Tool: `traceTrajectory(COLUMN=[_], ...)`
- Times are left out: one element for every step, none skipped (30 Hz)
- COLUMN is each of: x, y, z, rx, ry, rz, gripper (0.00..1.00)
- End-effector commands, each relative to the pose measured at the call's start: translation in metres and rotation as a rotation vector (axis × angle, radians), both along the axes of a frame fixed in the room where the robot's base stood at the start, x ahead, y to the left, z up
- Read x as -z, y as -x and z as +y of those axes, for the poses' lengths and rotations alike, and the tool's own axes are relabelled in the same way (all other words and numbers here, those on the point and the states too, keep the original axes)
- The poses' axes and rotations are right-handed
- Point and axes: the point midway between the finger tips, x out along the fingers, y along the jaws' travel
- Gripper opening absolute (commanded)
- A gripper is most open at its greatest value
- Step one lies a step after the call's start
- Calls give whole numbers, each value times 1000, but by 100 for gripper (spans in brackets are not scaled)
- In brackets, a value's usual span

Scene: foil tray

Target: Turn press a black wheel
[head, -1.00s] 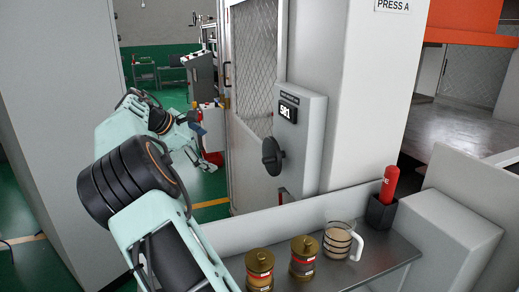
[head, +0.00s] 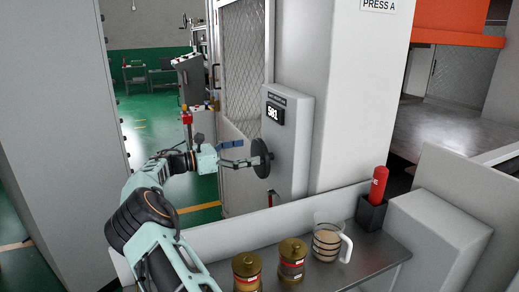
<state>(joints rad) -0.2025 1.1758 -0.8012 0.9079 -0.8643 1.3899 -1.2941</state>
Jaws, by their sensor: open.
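The black wheel (head: 261,158) is mounted on the front of a grey box (head: 292,140) on the press side. A small display (head: 275,112) with lit digits sits above it on the same box. My gripper (head: 246,161) is open and reaches in from the left. Its fingertips are at the left side of the wheel's rim. I cannot tell from this view whether they touch it or stand slightly short of it.
A steel shelf (head: 385,263) in front holds two brass-lidded jars (head: 247,272) (head: 292,265), a glass mug (head: 327,242) and a red bottle (head: 378,184) in a black holder (head: 370,213). A mesh door (head: 243,65) stands behind my gripper. A large grey panel (head: 55,110) is at left.

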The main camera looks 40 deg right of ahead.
Motion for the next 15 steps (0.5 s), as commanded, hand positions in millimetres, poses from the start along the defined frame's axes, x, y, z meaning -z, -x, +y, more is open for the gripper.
traceTrajectory(x=[-1,-1,-1,-1,-1,0,0,0,0,0,0,0,0,0,0], y=[3,4,5,6,7,7,8,8,9,9,9,9,9,9,9], z=[-9,-14,-20,-24,-27,-30,-33,-35,-37,-38,-39,-39,-40,-40,-40], rx=[1,2,2,1,0,0,0,-1,-1,-2,-2,-2,-2,-2,-2], ry=[0,0,0,0,0,0,-1,-1,-1,-1,-1,-1,-1,-1,-1], rz=[0,-1,-1,-1,-1,-1,-1,-1,-1,-1,-1,-1,-1,-1,-1], gripper=[100,100,100,100,100,100,100,100,100,100,100,100,100,100,100])
